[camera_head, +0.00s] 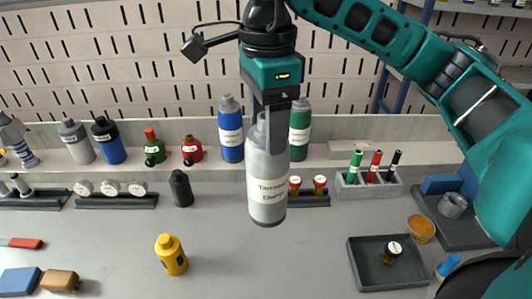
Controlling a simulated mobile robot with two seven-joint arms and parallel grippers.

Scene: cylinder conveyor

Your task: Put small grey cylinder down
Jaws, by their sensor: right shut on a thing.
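The small grey cylinder (267,185) hangs upright in the middle of the head view, with a white label on its lower part. My right gripper (270,112) comes down from above and is shut on the cylinder's upper part. The cylinder's bottom appears above the grey table (225,255), with no contact seen. Its top is partly hidden by the gripper fingers. My left gripper is not in view.
Blue (231,135) and green (300,135) cylinders stand behind it. A black bottle (181,190) and a yellow bottle (171,256) stand at left. A dark tray (362,272) lies at front right. The table's front middle is clear.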

